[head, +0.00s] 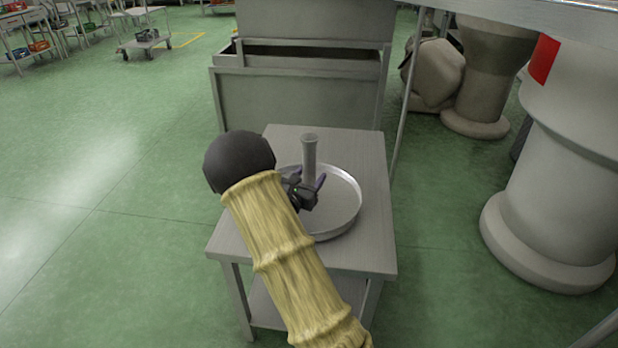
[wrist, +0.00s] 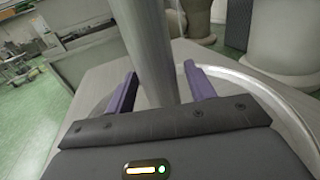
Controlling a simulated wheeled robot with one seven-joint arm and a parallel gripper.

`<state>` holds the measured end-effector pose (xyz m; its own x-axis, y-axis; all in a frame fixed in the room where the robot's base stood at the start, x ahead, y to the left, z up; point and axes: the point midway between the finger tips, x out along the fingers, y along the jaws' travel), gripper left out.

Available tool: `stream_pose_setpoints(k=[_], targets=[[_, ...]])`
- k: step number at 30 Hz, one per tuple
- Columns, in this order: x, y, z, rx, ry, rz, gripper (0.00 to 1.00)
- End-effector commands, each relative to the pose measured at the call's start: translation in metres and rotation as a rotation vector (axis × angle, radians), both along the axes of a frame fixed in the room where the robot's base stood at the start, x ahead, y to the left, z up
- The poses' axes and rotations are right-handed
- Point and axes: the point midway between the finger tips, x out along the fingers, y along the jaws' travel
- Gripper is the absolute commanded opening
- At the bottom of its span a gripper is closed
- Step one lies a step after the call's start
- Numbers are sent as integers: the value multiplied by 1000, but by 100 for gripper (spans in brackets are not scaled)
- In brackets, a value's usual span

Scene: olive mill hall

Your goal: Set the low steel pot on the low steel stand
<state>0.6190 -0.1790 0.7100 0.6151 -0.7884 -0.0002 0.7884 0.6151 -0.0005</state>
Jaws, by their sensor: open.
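The low steel pot (head: 340,207) is a wide, shallow round pan with an upright steel post (head: 310,152) rising from it. It rests on the top of the low steel stand (head: 372,157), a small grey table with a lower shelf. My gripper (head: 308,180) is low over the pan at the post, with its purple fingers open. In the wrist view the post (wrist: 147,45) rises between the two fingers, with gaps visible at both sides. The curved pan rim (wrist: 258,88) shows at the right. My arm hides the pan's left part.
A large steel basin unit (head: 300,100) stands behind the stand. Pale stone-like columns (head: 555,190) and a rounded sack-like object (head: 437,75) are at the right. Green floor (head: 100,190) is clear at the left; a cart (head: 146,42) stands far back.

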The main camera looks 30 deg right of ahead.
Motion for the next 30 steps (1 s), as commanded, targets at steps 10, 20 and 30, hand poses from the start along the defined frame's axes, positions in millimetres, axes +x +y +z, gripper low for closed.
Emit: stream_pose_setpoints(k=[10,20,30], targets=[[-23,31,3,1,2,3,54],[-62,81,3,0,3,3,54],[-74,95,1,0,0,0,54]])
